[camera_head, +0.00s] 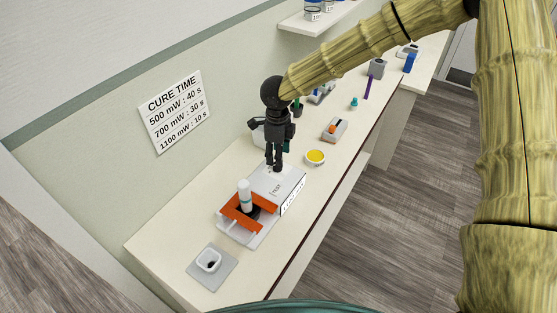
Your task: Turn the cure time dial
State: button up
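A white box-shaped unit (291,190) with small dark print on its top stands on the counter. No dial can be made out on it; my gripper covers part of its far end. My dark gripper (273,169) points down over that far end, its two fingertips close together at or just above the top. Whether they touch it or hold anything is too small to tell. A wall sign (175,112) reads "CURE TIME" with 500 mW: 40 s, 700 mW: 30 s, 1100 mW: 10 s.
An orange holder (262,204) with a white upright cylinder (245,194) adjoins the unit's near side. A grey tray with a white cup (208,260) stands nearer. A yellow-filled dish (316,157) and a small grey-and-orange item (335,129) lie right of my gripper.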

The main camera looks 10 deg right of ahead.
notch_tip(320, 180, up, 8)
jog(key=shift+s+f, duration=0.15)
jog(key=shift+f, duration=0.1)
dwell(0.5)
